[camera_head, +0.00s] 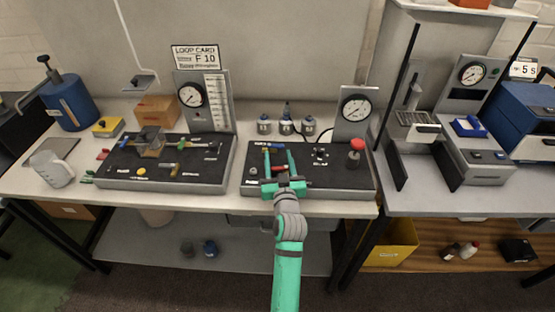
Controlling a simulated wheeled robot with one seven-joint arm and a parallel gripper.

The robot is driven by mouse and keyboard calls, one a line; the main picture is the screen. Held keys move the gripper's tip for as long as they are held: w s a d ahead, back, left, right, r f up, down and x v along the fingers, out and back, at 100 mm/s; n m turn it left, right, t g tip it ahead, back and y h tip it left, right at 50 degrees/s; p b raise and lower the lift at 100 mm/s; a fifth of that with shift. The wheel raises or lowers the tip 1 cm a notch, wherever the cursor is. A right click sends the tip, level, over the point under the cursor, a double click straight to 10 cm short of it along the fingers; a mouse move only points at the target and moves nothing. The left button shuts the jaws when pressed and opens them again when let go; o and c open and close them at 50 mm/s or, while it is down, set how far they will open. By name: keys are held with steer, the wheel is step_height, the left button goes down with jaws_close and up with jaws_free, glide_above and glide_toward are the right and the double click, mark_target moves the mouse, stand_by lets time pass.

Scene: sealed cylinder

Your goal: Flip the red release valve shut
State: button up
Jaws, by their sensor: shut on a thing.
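The right black panel (312,182) has a grey rim and stands on the bench. My gripper (279,157) reaches over its left part, fingers pointing away from me. A small red part (272,150), which looks like the release valve's handle, shows between the fingertips, nearer the left one. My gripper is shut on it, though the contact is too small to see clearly. The fingers partly hide the valve, and I cannot tell which way its handle lies. A red knob (356,145) stands upright at the panel's right. A round gauge (356,108) rises behind it.
Several small grey bottles (285,126) stand behind the panel. The left black panel (120,173) carries loose small parts and a gauge with a scale plate (216,100). A grey press (410,125) stands to the right. A yellow bin (395,250) is below the bench.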

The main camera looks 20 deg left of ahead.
mark_target(280, 170)
steer(key=shift+w+d+f+m+t+h, duration=0.1)
steer(key=shift+m+t+h, duration=0.1)
steer(key=shift+m+h, duration=0.3)
steer(key=shift+w+d+f+m+t+h, duration=0.1)
steer(key=shift+m+t+h, duration=0.15)
steer(key=shift+h, duration=0.35)
steer(key=shift+w+d+r+m+h, duration=0.1)
steer(key=shift+d+m+h, duration=0.05)
steer(key=shift+m+h, duration=0.3)
steer(key=o, duration=1)
steer(key=shift+o, duration=0.2)
steer(key=shift+r, duration=0.1)
steer(key=v, duration=1.1)
